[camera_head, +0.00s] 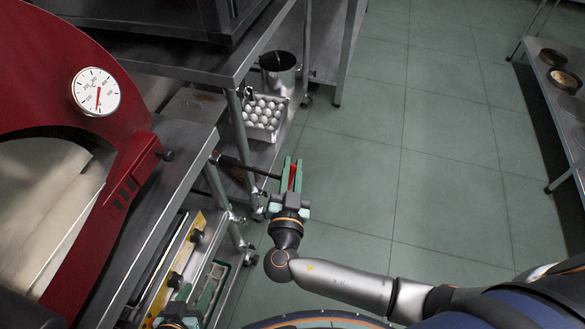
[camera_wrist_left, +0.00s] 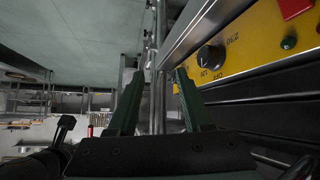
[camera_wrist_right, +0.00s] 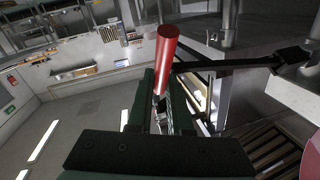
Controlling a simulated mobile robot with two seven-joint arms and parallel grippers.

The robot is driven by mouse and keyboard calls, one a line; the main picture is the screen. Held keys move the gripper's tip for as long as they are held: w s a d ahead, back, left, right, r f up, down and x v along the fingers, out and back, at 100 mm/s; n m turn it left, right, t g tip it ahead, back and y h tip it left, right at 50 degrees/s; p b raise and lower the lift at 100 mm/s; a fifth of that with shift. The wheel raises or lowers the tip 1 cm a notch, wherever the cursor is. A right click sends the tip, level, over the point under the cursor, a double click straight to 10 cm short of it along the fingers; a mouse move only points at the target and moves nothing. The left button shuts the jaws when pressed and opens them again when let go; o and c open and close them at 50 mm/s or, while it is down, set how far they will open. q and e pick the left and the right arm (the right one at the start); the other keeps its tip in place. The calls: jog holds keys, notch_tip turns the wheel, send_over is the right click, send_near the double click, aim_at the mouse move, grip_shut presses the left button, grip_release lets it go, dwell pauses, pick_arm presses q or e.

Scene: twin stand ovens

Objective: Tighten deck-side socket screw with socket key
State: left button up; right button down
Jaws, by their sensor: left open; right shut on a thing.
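The socket key has a red handle (camera_head: 292,178) and a long black shaft (camera_head: 250,167). My right gripper (camera_head: 290,172) is shut on the key beside the deck. In the right wrist view the red handle (camera_wrist_right: 166,50) stands up between the fingers, and the black shaft (camera_wrist_right: 225,65) runs right to a dark blocky end (camera_wrist_right: 291,59). In the head view that end is at the deck edge (camera_head: 213,157); the screw itself is too small to tell, and so is whether the end is seated. My left gripper (camera_head: 196,296) is open and empty, low beside the yellow control panel (camera_wrist_left: 245,55).
The red oven (camera_head: 125,140) with a dial gauge (camera_head: 96,92) stands on the left above the steel deck (camera_head: 165,195). A tray of eggs (camera_head: 262,115) and a steel pot (camera_head: 278,72) sit on a lower shelf behind. The tiled floor (camera_head: 370,170) to the right is clear.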

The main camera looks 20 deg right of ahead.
pick_arm(q)
jog(key=shift+f, duration=0.4)
jog(key=shift+s+d, duration=0.1)
pick_arm(e)
jog(key=shift+a, duration=0.1)
jog(key=shift+r+g+y+p, duration=0.1)
jog(key=shift+g+y+p, duration=0.2)
jog(key=shift+g+p, duration=0.45)
jog(key=shift+p, duration=0.35)
jog(key=shift+m+g+y+p, duration=0.3)
jog(key=shift+g+p, duration=0.25)
jog(key=shift+p, duration=0.25)
jog(key=shift+a+f+g+y+p, duration=0.1)
jog(key=shift+f+g+y+p, duration=0.25)
jog(key=shift+g+p, duration=0.5)
jog(key=shift+f+p, duration=0.15)
jog(key=shift+p, duration=0.2)
pick_arm(q)
jog(key=shift+n+y, duration=0.3)
jog(key=shift+y, duration=0.2)
jog(key=a+r, duration=0.1)
jog(key=r, duration=0.1)
jog(key=s+a+r, duration=0.1)
jog(key=a+r, duration=0.1)
jog(key=shift+s+a, duration=0.15)
jog(key=shift+s, duration=0.05)
